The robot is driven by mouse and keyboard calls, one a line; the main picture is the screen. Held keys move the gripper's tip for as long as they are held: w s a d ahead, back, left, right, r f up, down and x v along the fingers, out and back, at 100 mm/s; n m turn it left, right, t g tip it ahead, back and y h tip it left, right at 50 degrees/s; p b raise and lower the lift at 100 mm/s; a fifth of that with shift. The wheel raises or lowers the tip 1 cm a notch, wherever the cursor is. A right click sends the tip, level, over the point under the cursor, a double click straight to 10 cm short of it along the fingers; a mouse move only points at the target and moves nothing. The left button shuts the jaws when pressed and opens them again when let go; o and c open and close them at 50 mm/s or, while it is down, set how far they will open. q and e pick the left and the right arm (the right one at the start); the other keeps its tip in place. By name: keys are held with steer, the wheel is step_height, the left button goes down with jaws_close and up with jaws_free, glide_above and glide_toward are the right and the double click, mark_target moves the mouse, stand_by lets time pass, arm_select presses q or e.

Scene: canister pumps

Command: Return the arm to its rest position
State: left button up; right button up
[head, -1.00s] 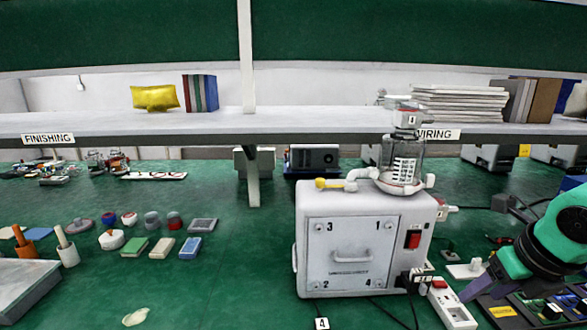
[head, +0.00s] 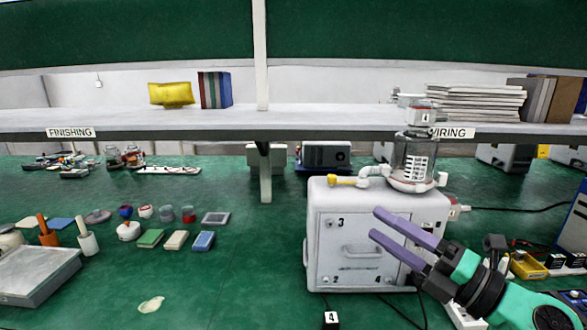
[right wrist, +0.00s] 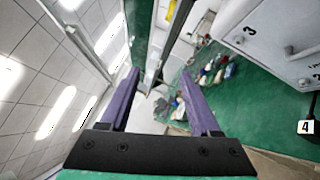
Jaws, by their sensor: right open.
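My right gripper (head: 378,224) reaches in from the lower right in the head view. Its two purple fingers are apart with nothing between them. It hangs in front of the white canister pump box (head: 328,222), covering part of its front panel and lower right side. I cannot tell whether it touches the box. In the right wrist view the purple fingers (right wrist: 160,95) are spread and empty, and the box's panel (right wrist: 280,40) shows at the upper right. My left gripper is not in view.
A clear canister (head: 414,160) stands on the box. A number 4 tag (head: 331,318) lies in front. A grey tray (head: 38,275) and several small blocks and jars are at the left. A shelf (head: 180,122) spans the back. The bench's front middle is mostly clear.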

steer(key=w+d+f+m+t+h, duration=0.25)
steer(key=d+m+h, duration=0.3)
steer(key=m, duration=0.35)
steer(key=w+d+f+m+t+h, duration=0.1)
steer(key=d+f+m+t+h, duration=0.1)
steer(key=d+m+t+h, duration=0.4)
steer(key=s+d+f+m+g+h, duration=0.1)
steer(key=d+f+m+g+h, duration=0.15)
steer(key=f+m+g, duration=0.35)
steer(key=s+d+f+m+g+h, duration=0.2)
steer(key=f+m+h, duration=0.25)
steer(key=f, duration=0.35)
steer(key=s+a+f+m+g+y, duration=0.2)
steer(key=s+a+f+g, duration=0.3)
steer(key=s+f, duration=0.4)
steer(key=s+a+f+m+g+y, duration=0.1)
steer(key=s+a+f+g+y, duration=0.15)
steer(key=s+f+g, duration=0.65)
step_height(320, 180, down, 25)
steer(key=s+t, duration=0.1)
steer(key=s+d+f, duration=0.2)
steer(key=s+f, duration=1.2)
steer(key=s, duration=0.2)
steer(key=shift+s+g, duration=0.25)
steer(key=shift+g, duration=0.2)
